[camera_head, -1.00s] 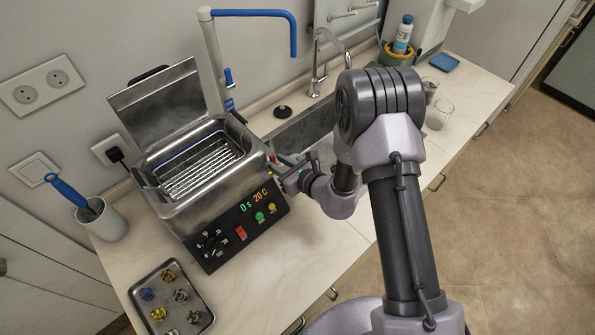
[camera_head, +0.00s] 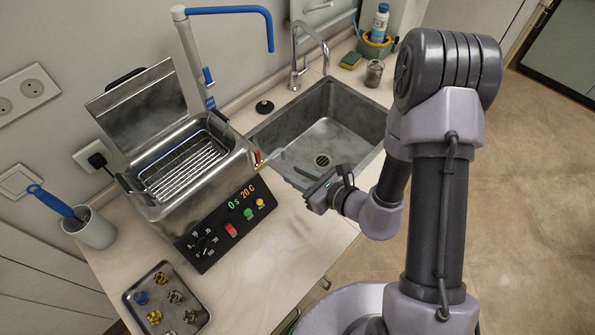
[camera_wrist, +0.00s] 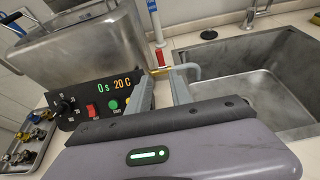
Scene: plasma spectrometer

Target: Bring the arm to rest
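My arm fills the right side of the head view, bent, with my gripper (camera_head: 303,173) low over the counter between the bath's front panel and the sink. In the wrist view my gripper (camera_wrist: 163,82) has two grey fingers standing apart, with no object seen between them. The steel ultrasonic bath (camera_head: 190,165) stands left of my gripper, lid open, with a wire basket inside. Its panel (camera_wrist: 85,100) reads 0 s and 20 C. Close beyond the fingers are a red-handled valve (camera_wrist: 160,57) and a pale spout (camera_wrist: 187,70).
The empty sink (camera_head: 325,140) lies behind my gripper, with a tap and a blue pipe nearby. A tray (camera_head: 190,285) of several small metal parts and a cup with a blue-handled tool (camera_head: 95,230) stand left. Floor is open at right.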

